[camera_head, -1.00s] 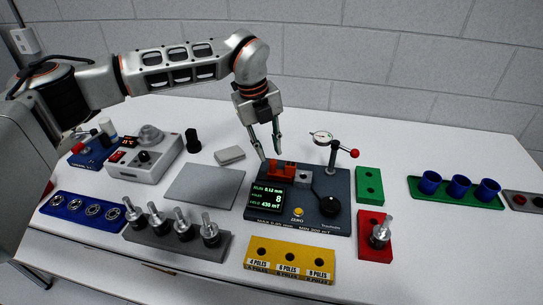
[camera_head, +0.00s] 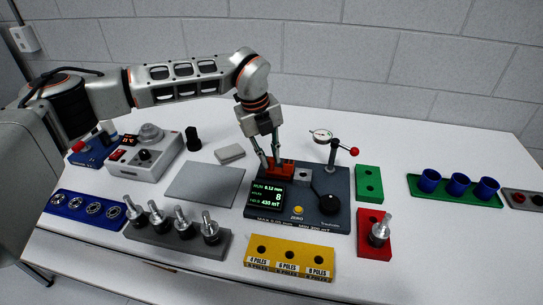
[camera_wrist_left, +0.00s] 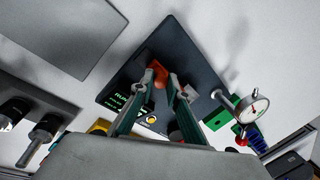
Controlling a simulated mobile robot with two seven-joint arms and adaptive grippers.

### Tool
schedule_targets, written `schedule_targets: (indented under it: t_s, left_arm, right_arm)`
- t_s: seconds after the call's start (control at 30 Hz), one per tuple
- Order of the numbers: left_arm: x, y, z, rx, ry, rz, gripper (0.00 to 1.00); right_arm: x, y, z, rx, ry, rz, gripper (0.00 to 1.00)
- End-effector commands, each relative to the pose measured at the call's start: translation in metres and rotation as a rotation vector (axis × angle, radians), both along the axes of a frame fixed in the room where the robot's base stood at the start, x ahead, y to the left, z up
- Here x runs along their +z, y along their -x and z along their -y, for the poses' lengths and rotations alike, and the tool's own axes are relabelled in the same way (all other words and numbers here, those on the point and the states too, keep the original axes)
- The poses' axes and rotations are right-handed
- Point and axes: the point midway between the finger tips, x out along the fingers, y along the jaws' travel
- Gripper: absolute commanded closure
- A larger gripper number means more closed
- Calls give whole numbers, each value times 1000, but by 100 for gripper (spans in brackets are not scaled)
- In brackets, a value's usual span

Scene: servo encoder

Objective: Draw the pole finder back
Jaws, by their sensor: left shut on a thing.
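The dark test station (camera_head: 325,215) has a lit green display (camera_head: 267,196), a yellow ZERO button (camera_head: 297,210) and a black knob. An orange-red piece (camera_head: 287,170), which I take to be the pole finder, sits at its back left. My left gripper (camera_head: 271,164) reaches down from above with its fingertips at this piece. In the left wrist view the orange piece (camera_wrist_left: 157,72) shows between the two fingertips, and the gripper is shut on it. The fingers hide part of the station there. My right gripper is in neither view.
A dial gauge (camera_head: 321,135) on a post with a red-knobbed lever stands right of the gripper. A grey flat plate (camera_head: 204,184) lies left of the station. A yellow pole block (camera_head: 289,258) stands in front, and a red block (camera_head: 371,245) and green block (camera_head: 369,184) stand right.

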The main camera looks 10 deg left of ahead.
Motion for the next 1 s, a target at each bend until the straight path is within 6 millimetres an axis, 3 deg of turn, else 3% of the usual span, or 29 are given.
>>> schedule_targets:
  t_s: [0.1, 0.23, 0.47, 0.5, 1.0]
  left_arm:
    - [0, -1, -20, 6, 0, 0, 100]
    - [1, 0, -32, 3, 0, 0, 100]
    - [1, -1, -33, 5, -2, 1, 100]
    - [1, -1, -33, 5, -2, 1, 77]
    - [2, 0, -31, 2, 0, 0, 77]
  right_arm:
    - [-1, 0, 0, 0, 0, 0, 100]
    - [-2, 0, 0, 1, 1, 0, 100]
    - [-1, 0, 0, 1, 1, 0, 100]
    - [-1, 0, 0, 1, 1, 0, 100]
    - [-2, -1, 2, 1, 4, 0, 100]
